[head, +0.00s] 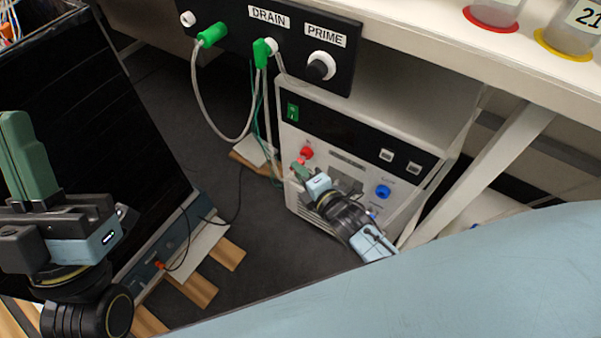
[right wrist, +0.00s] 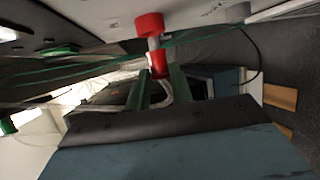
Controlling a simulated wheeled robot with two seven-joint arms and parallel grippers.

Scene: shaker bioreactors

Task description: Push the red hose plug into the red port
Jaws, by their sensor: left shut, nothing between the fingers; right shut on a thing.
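The red port (head: 307,152) is on the front panel of the white machine (head: 345,165), below its green switch. It also shows at the top of the right wrist view (right wrist: 149,25). My right gripper (head: 301,171) is shut on the red hose plug (right wrist: 158,64), just below the port. In the right wrist view a pale stub lies between the red port and the red plug; I cannot tell whether plug and port touch. A pale hose bends down between the green fingers. My left gripper (head: 27,150) is shut and empty at the far left, away from the machine.
A blue port (head: 383,191) is to the right on the same panel. Above is a black DRAIN/PRIME panel (head: 345,75) with green plugs and hanging hoses. Thin green lines cross near the red port in the right wrist view. A dark screen-like panel (head: 100,110) stands at left.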

